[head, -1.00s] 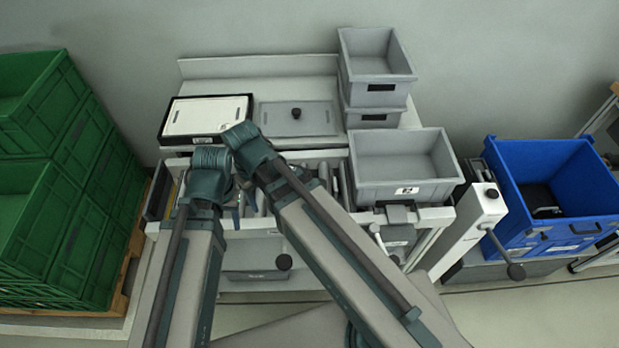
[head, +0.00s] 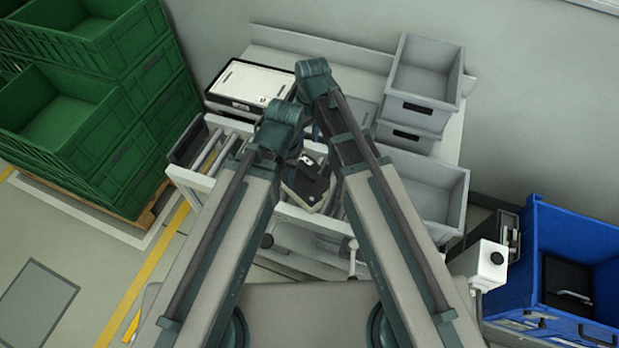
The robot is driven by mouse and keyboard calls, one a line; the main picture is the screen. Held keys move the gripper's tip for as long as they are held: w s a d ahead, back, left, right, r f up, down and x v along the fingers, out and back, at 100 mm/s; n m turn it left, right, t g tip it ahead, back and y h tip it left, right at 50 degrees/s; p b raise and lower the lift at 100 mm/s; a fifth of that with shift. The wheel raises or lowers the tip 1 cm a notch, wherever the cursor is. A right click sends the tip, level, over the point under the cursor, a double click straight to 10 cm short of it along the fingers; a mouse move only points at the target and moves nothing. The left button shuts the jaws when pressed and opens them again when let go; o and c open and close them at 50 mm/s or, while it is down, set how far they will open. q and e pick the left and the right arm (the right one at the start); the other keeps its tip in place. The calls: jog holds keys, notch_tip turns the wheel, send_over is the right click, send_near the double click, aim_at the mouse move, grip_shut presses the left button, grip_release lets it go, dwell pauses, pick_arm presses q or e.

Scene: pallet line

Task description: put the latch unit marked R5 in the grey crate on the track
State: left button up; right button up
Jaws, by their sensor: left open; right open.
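The grey crate (head: 455,200) stands at the right end of the roller track (head: 222,150), partly covered by my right arm; the inside I can see looks empty. A dark unit with a pale base (head: 312,184), perhaps a latch unit, shows between my arms over the track; no R5 mark is readable. My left gripper (head: 290,153) is open, largely hidden under its wrist, just up and left of this unit. My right gripper (head: 316,130) is open, mostly hidden behind its wrist, farther back. I cannot tell whether either touches the unit.
A blue crate (head: 528,262) at right holds a black unit with a handle (head: 567,280). Stacked grey crates (head: 420,105) and a white-lidded box (head: 250,84) stand on the back shelf. Green crates (head: 85,150) are stacked at left. A white post (head: 486,262) stands beside the blue crate.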

pick_arm(q)
notch_tip(320, 180, down, 9)
jog(key=b, duration=0.8)
jog(key=shift+r+b, duration=0.15)
jog(key=shift+b, duration=0.15)
pick_arm(e)
send_over(306, 171)
notch_tip(306, 171, down, 9)
jog(key=shift+w+r, duration=0.15)
pick_arm(q)
jog(key=shift+a, duration=0.1)
notch_tip(306, 171, down, 5)
jog(key=b, duration=0.5)
pick_arm(e)
notch_tip(306, 171, down, 5)
jog(key=shift+f, duration=0.15)
jog(key=shift+s, duration=0.2)
jog(key=shift+c, duration=0.3)
grip_shut()
